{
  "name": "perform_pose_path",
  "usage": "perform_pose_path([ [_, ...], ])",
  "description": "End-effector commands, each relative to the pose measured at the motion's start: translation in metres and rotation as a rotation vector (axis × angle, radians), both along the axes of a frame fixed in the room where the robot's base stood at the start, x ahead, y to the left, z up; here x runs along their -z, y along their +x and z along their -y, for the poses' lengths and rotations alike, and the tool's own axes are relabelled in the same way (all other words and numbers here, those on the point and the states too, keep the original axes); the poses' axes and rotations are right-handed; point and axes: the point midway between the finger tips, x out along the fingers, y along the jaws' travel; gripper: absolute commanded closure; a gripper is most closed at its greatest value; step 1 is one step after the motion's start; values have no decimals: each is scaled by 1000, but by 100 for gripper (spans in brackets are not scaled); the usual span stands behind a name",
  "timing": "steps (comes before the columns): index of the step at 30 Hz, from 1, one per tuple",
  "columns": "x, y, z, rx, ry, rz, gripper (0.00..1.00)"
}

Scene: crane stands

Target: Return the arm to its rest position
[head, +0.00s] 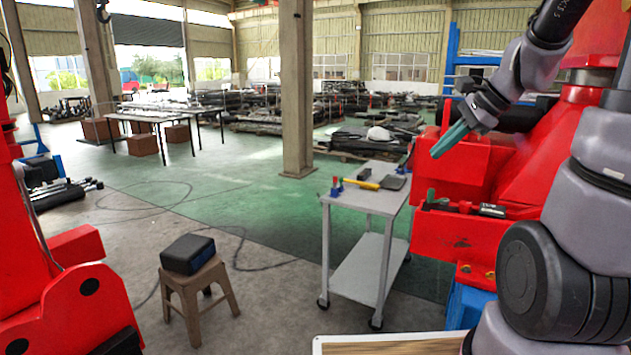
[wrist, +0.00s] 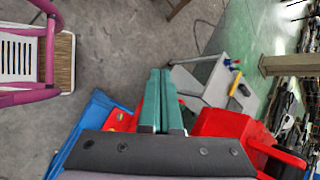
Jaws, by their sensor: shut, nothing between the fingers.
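My gripper (head: 449,141) is at the upper right of the head view, at the end of my grey arm. Its teal fingers point down and to the left, in the air in front of the red machine (head: 573,150). The fingers are shut together with nothing between them. In the wrist view the shut gripper (wrist: 160,82) is at the centre, above the grey floor and near the red machine (wrist: 222,124).
A grey cart (head: 358,270) holds a yellow-handled tool (head: 368,184). A stool (head: 197,284) bears a dark box (head: 188,254). Another red machine (head: 60,295) is at left, a pillar (head: 296,90) behind. A pink frame (wrist: 48,60) shows in the wrist view. Floor between stool and cart is free.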

Motion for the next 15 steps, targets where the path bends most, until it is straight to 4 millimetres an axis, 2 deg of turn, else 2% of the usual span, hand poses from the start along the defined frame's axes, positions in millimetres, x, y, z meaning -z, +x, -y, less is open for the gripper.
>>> perform_pose_path([
  [1, -15, -15, -11, -93, -71, 60, 100],
  [6, -47, -62, -32, -403, -345, 246, 100],
  [12, -72, -107, -39, -679, -648, 428, 100],
  [15, -79, -120, -39, -759, -751, 484, 100],
])
